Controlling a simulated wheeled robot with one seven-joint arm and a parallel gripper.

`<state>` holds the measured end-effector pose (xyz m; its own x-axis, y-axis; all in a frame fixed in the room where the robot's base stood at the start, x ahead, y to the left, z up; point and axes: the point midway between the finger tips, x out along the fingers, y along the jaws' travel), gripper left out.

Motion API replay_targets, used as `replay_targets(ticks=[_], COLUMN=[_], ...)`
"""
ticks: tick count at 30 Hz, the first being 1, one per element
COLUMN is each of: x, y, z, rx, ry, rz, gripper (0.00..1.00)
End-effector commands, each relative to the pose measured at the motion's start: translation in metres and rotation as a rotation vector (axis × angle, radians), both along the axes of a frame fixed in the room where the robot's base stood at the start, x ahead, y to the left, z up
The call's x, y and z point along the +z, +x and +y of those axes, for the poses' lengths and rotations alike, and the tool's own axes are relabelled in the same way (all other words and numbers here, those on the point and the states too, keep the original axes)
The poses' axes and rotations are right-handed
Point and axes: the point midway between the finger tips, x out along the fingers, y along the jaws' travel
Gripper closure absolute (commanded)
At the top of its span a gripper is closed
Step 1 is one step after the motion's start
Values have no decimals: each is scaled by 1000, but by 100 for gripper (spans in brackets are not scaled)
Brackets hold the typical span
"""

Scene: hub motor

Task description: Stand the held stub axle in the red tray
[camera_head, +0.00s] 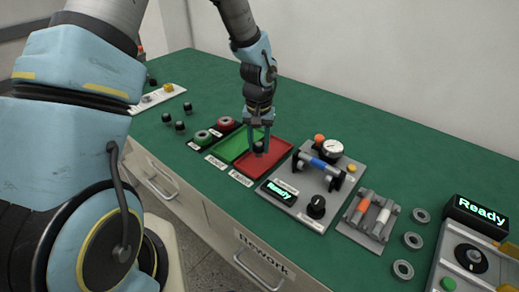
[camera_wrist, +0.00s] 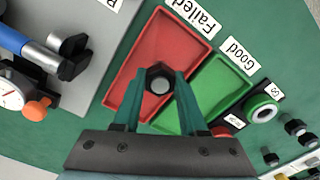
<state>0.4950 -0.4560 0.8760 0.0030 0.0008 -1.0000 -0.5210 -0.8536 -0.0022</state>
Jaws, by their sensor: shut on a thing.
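My gripper (camera_head: 260,147) points down over the red tray (camera_head: 276,159), with its fingers shut on the stub axle (camera_head: 259,150). In the wrist view the axle (camera_wrist: 159,80) shows end-on as a black hexagonal piece with a round grey top between the two green fingertips (camera_wrist: 159,84). It looks upright, over the inner part of the red tray (camera_wrist: 174,42), near the side by the green tray. Its lower end is hidden, so I cannot tell whether it touches the tray floor. No other part shows in the red tray.
The green tray (camera_head: 234,144) adjoins the red one. A grey test stand (camera_head: 314,203) with a gauge (camera_head: 328,150) and a blue-and-silver shaft is close on the right. Loose rings (camera_head: 413,240) lie farther right. Several black stub axles (camera_head: 180,126) stand at left.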

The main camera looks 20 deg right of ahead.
Motion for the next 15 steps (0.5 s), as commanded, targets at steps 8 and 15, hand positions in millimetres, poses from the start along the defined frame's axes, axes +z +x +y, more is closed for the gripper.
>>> replay_targets(ticks=[8, 15], x=[-25, -26], y=[0, 0], z=[0, 0], rx=[0, 0], ry=[-1, -1], rz=[-1, -1], gripper=[100, 100])
